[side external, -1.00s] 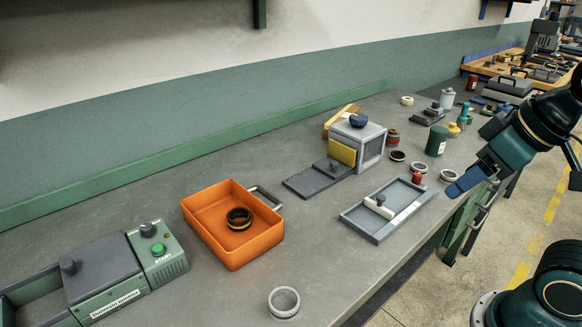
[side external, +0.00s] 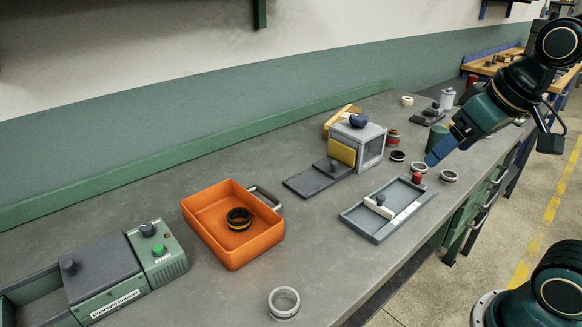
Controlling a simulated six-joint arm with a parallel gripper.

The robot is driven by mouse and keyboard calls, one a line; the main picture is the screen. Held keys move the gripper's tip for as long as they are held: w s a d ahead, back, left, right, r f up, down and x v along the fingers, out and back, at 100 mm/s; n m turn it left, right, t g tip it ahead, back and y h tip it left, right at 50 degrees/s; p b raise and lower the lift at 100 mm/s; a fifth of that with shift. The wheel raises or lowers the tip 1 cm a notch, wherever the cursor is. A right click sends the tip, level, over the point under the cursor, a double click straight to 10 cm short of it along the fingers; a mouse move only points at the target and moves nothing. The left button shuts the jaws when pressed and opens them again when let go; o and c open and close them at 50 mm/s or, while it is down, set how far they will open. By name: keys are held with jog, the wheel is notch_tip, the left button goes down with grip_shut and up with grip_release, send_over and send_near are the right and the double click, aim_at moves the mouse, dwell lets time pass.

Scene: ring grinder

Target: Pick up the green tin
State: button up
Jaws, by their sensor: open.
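The green tin (side external: 436,137) stands upright on the grey bench, right of the grey box. It is a dark green cylinder, and my gripper covers much of its right and lower side. My gripper (side external: 432,160) has blue fingers, is open and points down to the left, in front of the tin from this camera. Its tip shows just above a small red object on the bench. I cannot tell the depth gap between the fingers and the tin, and no tin is held.
Several rings (side external: 449,176) lie near the gripper. A grey tray (side external: 352,215) with a white bar, a grey box (side external: 372,150), an orange bin (side external: 215,225) and a green machine (side external: 160,262) stand to the left.

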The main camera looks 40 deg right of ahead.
jog(key=w+d+r+m+h, duration=0.1)
jog(key=w+d+r+m, duration=0.2)
jog(key=w+d, duration=0.55)
jog(key=m+g+h, duration=0.2)
jog(key=m+g, duration=0.2)
jog(key=m, duration=0.5)
send_over(440, 130)
jog(key=s+a, duration=0.2)
jog(key=a, duration=0.2)
notch_tip(440, 130, down, 12)
jog(key=f, duration=0.1)
jog(key=shift+h, duration=0.3)
jog(key=shift+w+x, duration=0.15)
jog(key=shift+x, duration=1.9)
jog(key=shift+w+x, duration=0.15)
jog(key=shift+x, duration=1.9)
jog(key=shift+d, duration=0.2)
jog(key=shift+x, duration=2.5)
jog(key=shift+w+a, duration=0.1)
